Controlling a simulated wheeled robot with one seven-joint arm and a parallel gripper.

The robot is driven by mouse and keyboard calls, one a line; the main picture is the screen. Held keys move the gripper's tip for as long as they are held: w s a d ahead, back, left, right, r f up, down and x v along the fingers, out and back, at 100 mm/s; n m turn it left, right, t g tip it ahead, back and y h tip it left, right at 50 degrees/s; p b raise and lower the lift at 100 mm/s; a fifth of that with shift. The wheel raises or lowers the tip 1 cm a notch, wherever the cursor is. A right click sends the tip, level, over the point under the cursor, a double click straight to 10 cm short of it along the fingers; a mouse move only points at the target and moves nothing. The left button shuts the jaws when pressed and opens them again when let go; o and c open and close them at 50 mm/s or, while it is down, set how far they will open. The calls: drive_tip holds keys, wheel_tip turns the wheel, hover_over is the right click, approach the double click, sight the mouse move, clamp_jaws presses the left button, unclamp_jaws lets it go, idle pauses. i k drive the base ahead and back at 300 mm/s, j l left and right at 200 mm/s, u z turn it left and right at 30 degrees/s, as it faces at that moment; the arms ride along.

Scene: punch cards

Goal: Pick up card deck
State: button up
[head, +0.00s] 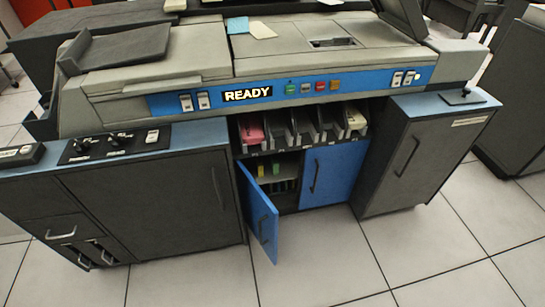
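Several card-like things could be the card deck, and I cannot tell which is meant. A pink stack (250,132) sits in the leftmost pocket of the row under the blue control panel. A pale stack (355,121) sits in the rightmost pocket. A light blue card (237,25) and a cream card (262,31) lie flat on top of the machine. My gripper is not in view.
The grey machine (140,82) spans the view, its panel reading READY. Below, a blue cabinet door (261,215) stands open into the aisle, showing small yellow and green items inside. The right blue door (333,172) is shut. The tiled floor (400,250) in front is clear.

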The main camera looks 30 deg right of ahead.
sight(274, 160)
drive_tip(key=i+l+u, duration=0.15)
drive_tip(key=i+l, duration=0.15)
drive_tip(key=i+l+u, duration=0.15)
drive_tip(key=i+l, duration=0.15)
drive_tip(key=i+l+u, duration=0.2)
drive_tip(key=l, duration=0.3)
drive_tip(key=i+l+u, duration=0.15)
drive_tip(key=i+l, duration=0.15)
drive_tip(key=l, duration=0.15)
